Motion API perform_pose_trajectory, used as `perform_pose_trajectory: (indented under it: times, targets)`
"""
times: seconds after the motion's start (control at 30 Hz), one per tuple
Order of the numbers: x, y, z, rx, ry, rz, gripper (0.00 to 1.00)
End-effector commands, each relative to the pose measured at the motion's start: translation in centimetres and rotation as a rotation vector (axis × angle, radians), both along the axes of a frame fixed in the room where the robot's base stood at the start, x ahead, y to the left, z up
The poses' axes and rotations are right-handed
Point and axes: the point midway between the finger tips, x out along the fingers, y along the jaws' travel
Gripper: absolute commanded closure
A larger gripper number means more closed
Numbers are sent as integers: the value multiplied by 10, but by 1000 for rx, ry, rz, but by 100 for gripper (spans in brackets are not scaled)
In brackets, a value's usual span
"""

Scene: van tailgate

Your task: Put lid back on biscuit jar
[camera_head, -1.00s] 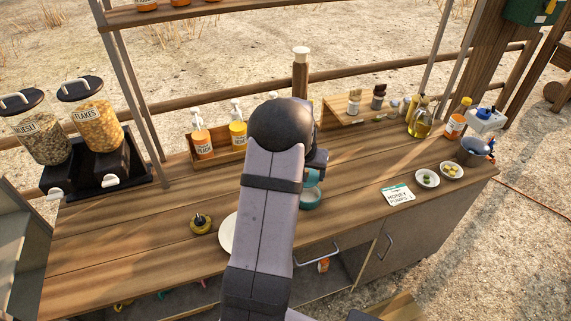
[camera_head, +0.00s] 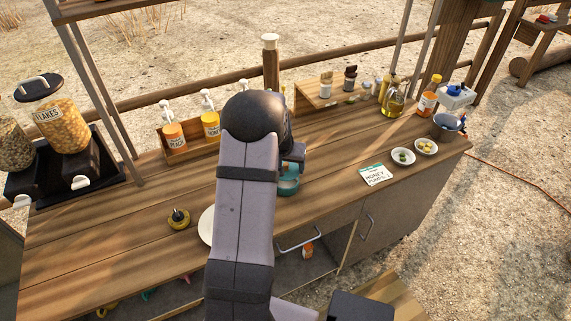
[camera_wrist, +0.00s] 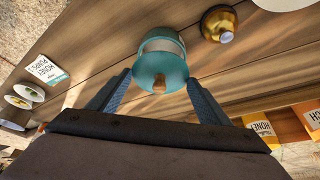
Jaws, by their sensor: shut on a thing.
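The biscuit jar has a teal base (camera_head: 287,187) and a pale body, and stands on the wooden counter (camera_head: 330,185). In the wrist view the jar (camera_wrist: 160,45) lies beyond my fingertips. Its teal lid (camera_wrist: 158,68) with a round wooden knob (camera_wrist: 159,87) is between the two fingers of my gripper (camera_wrist: 158,78), which is shut on it. The lid is lined up over the jar; I cannot tell whether it rests on the rim or hovers just above. In the head view my arm hides part of the jar and the lid.
A white plate (camera_head: 206,226) and a brass-coloured object (camera_head: 178,219) lie left of the jar. A honey card (camera_head: 375,175) and two small bowls (camera_head: 403,156) are to the right. Pump bottles (camera_head: 210,122) stand behind. The counter between jar and card is clear.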

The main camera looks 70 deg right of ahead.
Motion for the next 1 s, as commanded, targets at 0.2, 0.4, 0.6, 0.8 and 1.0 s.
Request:
perform_pose_trajectory:
  times: [0.2, 0.4, 0.6, 0.8, 1.0]
  targets:
    - [0, 0, -21, -1, 0, 0, 51]
    - [0, 0, -30, -1, 0, 0, 51]
    - [0, 0, -32, -1, 0, 0, 51]
    - [0, 0, -32, -1, 0, 0, 51]
    - [0, 0, -32, -1, 0, 0, 51]
